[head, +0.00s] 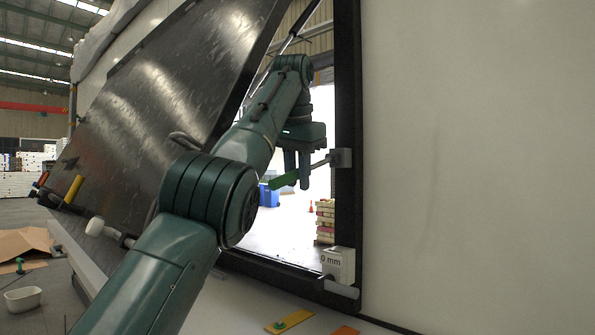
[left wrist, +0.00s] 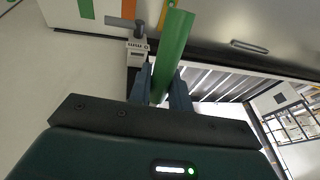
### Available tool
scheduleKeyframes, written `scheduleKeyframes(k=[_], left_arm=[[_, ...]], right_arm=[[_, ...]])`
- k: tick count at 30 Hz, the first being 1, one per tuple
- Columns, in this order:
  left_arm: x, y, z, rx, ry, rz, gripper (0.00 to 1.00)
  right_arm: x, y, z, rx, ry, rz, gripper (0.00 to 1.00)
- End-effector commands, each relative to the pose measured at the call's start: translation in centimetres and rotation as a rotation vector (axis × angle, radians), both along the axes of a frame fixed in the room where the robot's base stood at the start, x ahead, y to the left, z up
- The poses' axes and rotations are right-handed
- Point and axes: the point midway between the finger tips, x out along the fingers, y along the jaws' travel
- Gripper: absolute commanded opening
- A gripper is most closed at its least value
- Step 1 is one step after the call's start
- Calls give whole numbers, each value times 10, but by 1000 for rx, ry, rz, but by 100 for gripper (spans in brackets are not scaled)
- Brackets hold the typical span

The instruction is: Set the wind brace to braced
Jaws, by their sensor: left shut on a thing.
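A lever with a green grip (head: 283,180) runs from a small grey mount (head: 342,158) on the dark upright of the frame. It points left and slightly down in the head view. I take it to be the wind brace, but no label on it is readable. My left gripper (head: 298,183) is at the lever, fingers pointing down, shut on the green grip. In the left wrist view the green grip (left wrist: 174,45) stands between the two fingers of my left gripper (left wrist: 162,76). The fingers hide part of the grip. My right gripper is out of view.
A large dark panel (head: 180,80) leans open left of the opening. A white block marked "0 mm" (head: 338,265) sits at the frame's lower corner. A pale wall (head: 470,150) fills the right side. Yellow (head: 290,320) and orange (head: 343,331) strips lie below.

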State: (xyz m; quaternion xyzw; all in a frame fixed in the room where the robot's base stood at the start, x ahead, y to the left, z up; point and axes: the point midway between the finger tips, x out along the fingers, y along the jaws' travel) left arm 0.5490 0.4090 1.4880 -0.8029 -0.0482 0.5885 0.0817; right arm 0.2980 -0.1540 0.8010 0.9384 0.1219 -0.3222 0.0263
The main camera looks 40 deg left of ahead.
Motion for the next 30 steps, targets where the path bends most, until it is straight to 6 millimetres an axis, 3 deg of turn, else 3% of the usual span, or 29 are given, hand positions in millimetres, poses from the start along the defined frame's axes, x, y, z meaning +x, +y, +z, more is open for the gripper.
scheduleKeyframes(k=[15, 16, 21, 23, 30], left_arm=[[-1, 0, -1, -1, 12, 0, 0], [-1, 0, -1, -1, 13, 0, 21], [-1, 0, 0, -1, 12, 0, 35], [-1, 0, 0, -1, 11, 0, 40], [-1, -1, 2, -1, 9, -1, 40]], right_arm=[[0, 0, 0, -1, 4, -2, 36], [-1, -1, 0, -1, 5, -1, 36], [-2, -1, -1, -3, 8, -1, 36], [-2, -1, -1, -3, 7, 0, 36], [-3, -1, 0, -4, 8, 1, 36]])
